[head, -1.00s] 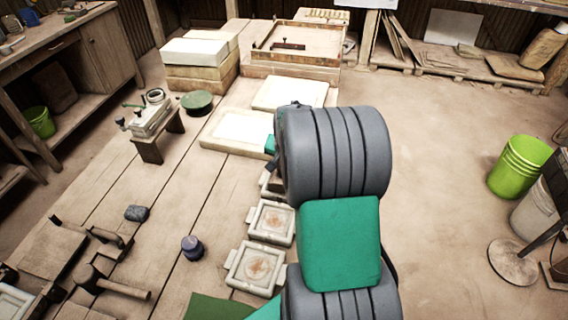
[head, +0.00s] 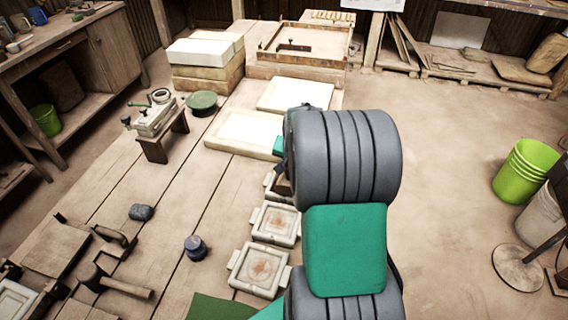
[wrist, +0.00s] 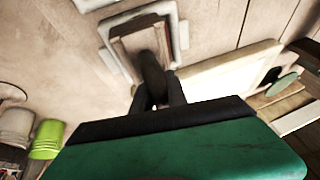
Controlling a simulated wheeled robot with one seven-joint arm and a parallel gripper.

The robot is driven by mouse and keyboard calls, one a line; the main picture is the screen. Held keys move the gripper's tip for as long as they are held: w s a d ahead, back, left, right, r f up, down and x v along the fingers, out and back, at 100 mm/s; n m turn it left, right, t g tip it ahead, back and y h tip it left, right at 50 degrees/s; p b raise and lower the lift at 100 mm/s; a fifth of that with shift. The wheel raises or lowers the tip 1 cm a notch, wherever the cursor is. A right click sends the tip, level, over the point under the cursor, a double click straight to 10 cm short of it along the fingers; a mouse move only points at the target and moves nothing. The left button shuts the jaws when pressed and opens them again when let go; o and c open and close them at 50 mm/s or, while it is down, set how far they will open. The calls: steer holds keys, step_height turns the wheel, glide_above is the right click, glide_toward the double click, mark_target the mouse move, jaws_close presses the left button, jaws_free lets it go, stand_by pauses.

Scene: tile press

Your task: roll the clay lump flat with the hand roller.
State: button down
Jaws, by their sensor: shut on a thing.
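My gripper (wrist: 158,97) shows in the wrist view with its fingers shut on a dark, rounded thing (wrist: 151,70); I cannot tell for sure whether it is the hand roller. The held thing is over or in front of a pale tray with a brown inner frame (wrist: 122,27); contact cannot be told. In the head view my arm hides the gripper. A dark grey-blue lump (head: 141,212) lies on the plank table at the left; whether it is the clay is unclear.
Pale square moulds (head: 258,270) line the table's right side. White slabs (head: 240,130) lie beyond them. Open floor lies right, with a green bucket (head: 525,170).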

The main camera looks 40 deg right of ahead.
steer(key=shift+s+d+f, duration=0.15)
steer(key=shift+s+d, duration=0.3)
steer(key=shift+s, duration=0.3)
steer(key=shift+w+a+f+b, duration=0.1)
steer(key=shift+w+a+b, duration=0.05)
steer(key=shift+w+a, duration=0.75)
steer(key=shift+w+a+b, duration=0.15)
steer(key=shift+w+a, duration=0.5)
steer(key=shift+w, duration=0.3)
steer(key=shift+s+d+r, duration=0.2)
steer(key=shift+s+d, duration=0.7)
steer(key=shift+s+d+f, duration=0.2)
steer(key=shift+s+d, duration=0.5)
steer(key=shift+s, duration=0.15)
step_height(320, 180, up, 7)
steer(key=p, duration=0.4)
steer(key=shift+w, duration=0.1)
